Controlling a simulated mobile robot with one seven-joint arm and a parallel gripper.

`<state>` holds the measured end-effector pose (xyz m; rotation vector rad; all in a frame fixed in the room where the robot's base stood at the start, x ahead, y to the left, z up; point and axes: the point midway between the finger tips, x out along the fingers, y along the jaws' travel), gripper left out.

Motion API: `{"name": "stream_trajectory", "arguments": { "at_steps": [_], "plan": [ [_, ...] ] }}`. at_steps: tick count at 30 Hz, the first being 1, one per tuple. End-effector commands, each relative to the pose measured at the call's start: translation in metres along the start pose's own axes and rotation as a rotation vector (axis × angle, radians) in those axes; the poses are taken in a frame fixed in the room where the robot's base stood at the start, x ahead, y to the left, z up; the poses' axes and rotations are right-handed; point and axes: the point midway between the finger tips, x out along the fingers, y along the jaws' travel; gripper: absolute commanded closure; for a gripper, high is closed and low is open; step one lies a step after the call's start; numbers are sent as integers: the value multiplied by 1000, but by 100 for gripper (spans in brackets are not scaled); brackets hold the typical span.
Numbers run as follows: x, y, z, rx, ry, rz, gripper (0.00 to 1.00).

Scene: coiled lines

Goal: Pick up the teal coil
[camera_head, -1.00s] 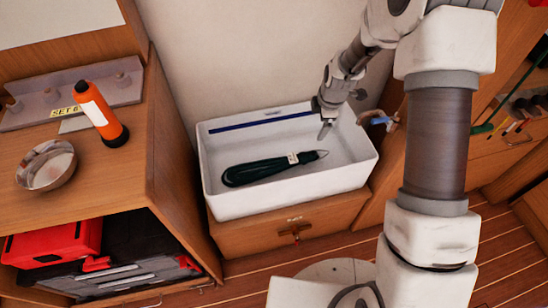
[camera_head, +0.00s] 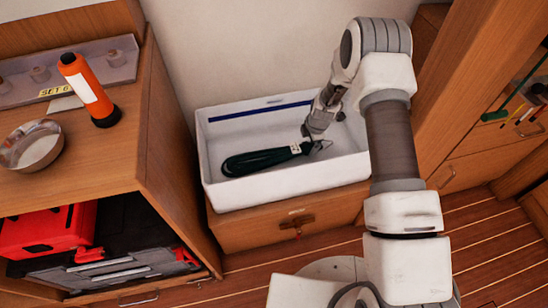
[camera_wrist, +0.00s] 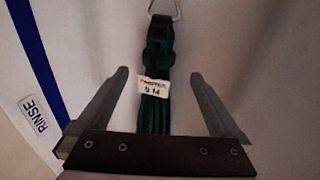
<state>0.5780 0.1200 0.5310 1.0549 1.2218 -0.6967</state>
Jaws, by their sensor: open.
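The teal coil (camera_head: 258,161) is a long dark green-teal bundle lying in the white bin (camera_head: 290,185). It has a white tag and a metal clip at its right end. In the wrist view the coil (camera_wrist: 157,48) runs upright in the picture between my fingers, with its printed tag (camera_wrist: 154,87) and the metal clip at the top. My gripper (camera_wrist: 159,74) is open, one finger on each side of the coil, apart from it. In the head view my gripper (camera_head: 312,141) is at the coil's tagged end; its fingertips are hard to make out. I cannot tell the exact height gap.
The bin's walls surround the coil; a blue stripe runs along its back wall, and a RINSE label (camera_wrist: 34,115) shows in the wrist view. A tall cabinet stands at right.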

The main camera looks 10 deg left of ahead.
Motion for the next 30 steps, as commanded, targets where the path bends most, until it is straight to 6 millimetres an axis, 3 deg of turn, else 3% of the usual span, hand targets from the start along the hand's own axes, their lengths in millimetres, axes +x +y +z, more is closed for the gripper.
{"name": "stream_trajectory", "arguments": {
  "at_steps": [5,13,23,30],
  "plan": [
    [13,0,1,2,-1,0,0],
    [52,1,5,0,-1,-1,0],
    [56,2,5,1,-1,0,0],
    [56,2,5,1,0,0,43]
  ]
}}
